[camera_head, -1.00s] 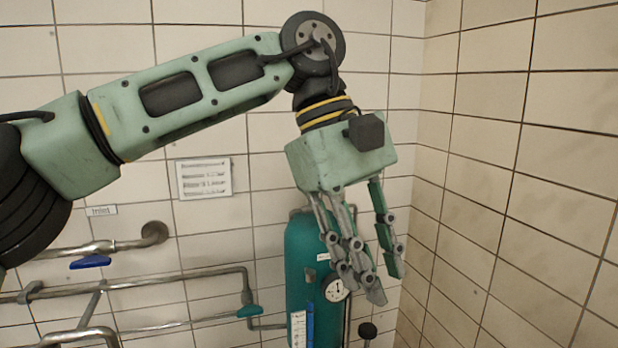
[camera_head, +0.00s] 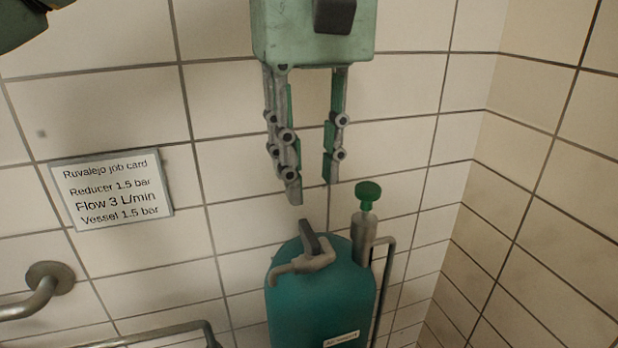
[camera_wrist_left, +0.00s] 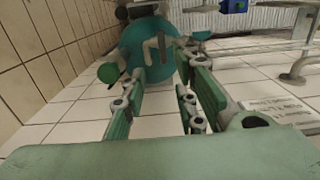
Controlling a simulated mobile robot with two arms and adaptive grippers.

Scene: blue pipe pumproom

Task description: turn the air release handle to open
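The teal vessel (camera_head: 322,305) stands below my left gripper. On its top sits a pale grey valve fitting (camera_head: 300,262) with a bent spout and a short dark lever (camera_head: 310,237), which stands up at a tilt; this looks like the air release handle. My left gripper (camera_head: 312,188) points down above the lever, fingers apart and empty, not touching it. In the left wrist view the fitting (camera_wrist_left: 155,46) shows beyond the open fingers (camera_wrist_left: 162,78), on the vessel (camera_wrist_left: 135,62). My right gripper is not in view.
A green knob (camera_head: 367,192) on a grey cylinder stands right of the fitting, close to my fingers. A pipe (camera_head: 384,285) runs down beside the vessel. A job card (camera_head: 112,190) hangs on the tiled wall. Wall pipes (camera_head: 35,298) are at lower left; the tiled corner is right.

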